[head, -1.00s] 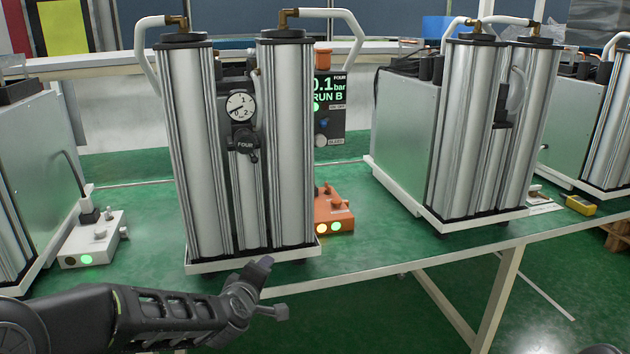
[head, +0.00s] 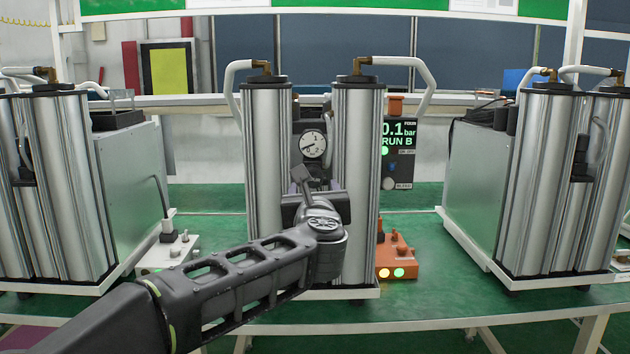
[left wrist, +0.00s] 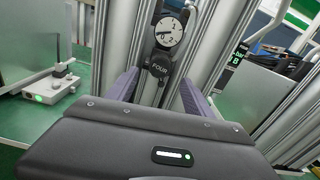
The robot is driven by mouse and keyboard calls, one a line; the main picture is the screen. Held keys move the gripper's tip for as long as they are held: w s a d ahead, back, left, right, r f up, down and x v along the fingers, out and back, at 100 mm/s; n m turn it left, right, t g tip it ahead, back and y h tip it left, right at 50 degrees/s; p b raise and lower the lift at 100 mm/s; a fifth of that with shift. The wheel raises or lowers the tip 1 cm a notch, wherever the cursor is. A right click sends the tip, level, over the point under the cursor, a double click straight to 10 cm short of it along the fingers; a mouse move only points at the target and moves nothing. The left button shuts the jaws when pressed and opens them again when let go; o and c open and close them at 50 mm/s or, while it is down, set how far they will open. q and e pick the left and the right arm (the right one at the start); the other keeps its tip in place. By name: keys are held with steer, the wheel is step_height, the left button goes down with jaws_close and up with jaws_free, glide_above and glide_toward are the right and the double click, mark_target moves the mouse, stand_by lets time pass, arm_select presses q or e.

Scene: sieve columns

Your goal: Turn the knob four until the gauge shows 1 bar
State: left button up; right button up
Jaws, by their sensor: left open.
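The knob four is a black knob marked FOUR (left wrist: 160,67), below a round white gauge (left wrist: 168,32) in the left wrist view. The gauge (head: 312,145) also shows in the head view, between two silver columns, its needle toward the low end. My left gripper (head: 312,182) is in front of these columns, just below the gauge, and hides the knob in the head view. In the left wrist view the fingers of my left gripper (left wrist: 160,92) are apart and empty, with the knob ahead between them; contact is not visible. My right gripper is out of view.
A display (head: 398,140) right of the columns reads 0.1 bar, RUN B. An orange box (head: 397,256) with lit lamps stands below it. Similar column units stand left (head: 60,185) and right (head: 545,180). A white box (head: 168,252) sits on the green bench.

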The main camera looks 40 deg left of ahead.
mark_target(313, 177)
arm_select(q)
steer(key=p+x, duration=0.1)
steer(key=x, duration=0.6)
steer(key=shift+w+a, duration=0.2)
steer(key=shift+w, duration=0.05)
jaws_close()
stand_by(0.4)
